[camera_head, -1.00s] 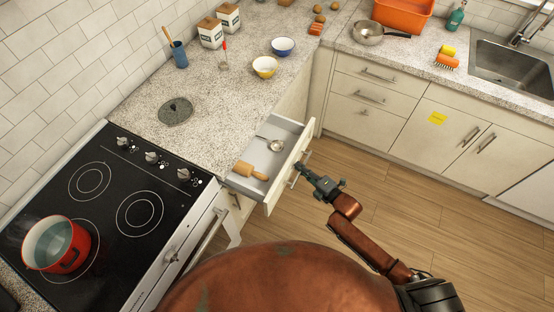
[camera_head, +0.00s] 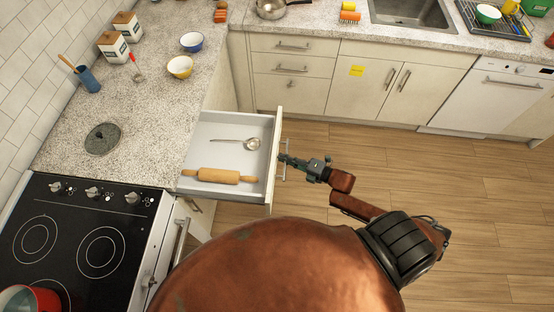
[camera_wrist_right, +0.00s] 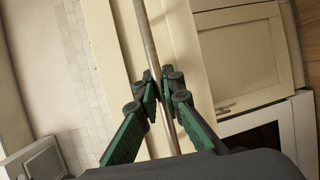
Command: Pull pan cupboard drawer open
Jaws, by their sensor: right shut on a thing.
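The drawer (camera_head: 224,134) stands pulled well out of the counter unit, right of the stove. It holds a rolling pin (camera_head: 219,176) and a metal ladle (camera_head: 250,144). My right gripper (camera_head: 287,160) is at the bar handle (camera_head: 283,174) on the drawer's front. In the right wrist view, the green fingers of my right gripper (camera_wrist_right: 164,98) are shut around the metal bar handle (camera_wrist_right: 148,40). My left gripper is not in view.
The black stove (camera_head: 85,235) with a red pot (camera_head: 30,299) is at the lower left. Bowls, canisters and a utensil cup stand on the speckled counter (camera_head: 140,105). The wooden floor (camera_head: 440,190) to the right is clear.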

